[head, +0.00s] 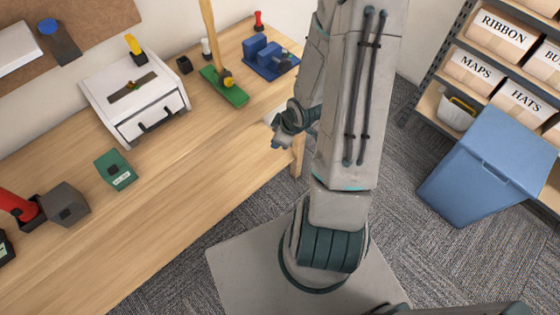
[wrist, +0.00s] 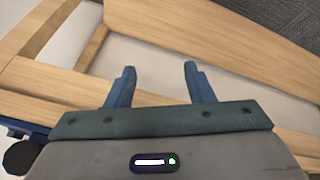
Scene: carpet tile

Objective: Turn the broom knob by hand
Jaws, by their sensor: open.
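The broom stands on the wooden bench in the head view, with a tan upright handle (head: 209,40) and a green base (head: 224,88). A yellow knob (head: 229,83) sits low beside the handle, above the base. My gripper (head: 277,141) is at the bench's right edge, to the right of and nearer than the broom, clear of the knob. In the wrist view my gripper (wrist: 158,72) has its two blue fingers apart with nothing between them. The broom and knob do not show in the wrist view.
A blue fixture (head: 270,57) stands behind and right of the broom. A white box (head: 135,98) with a black handle is to its left. A blue bin (head: 489,165) and shelves of labelled boxes are at right.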

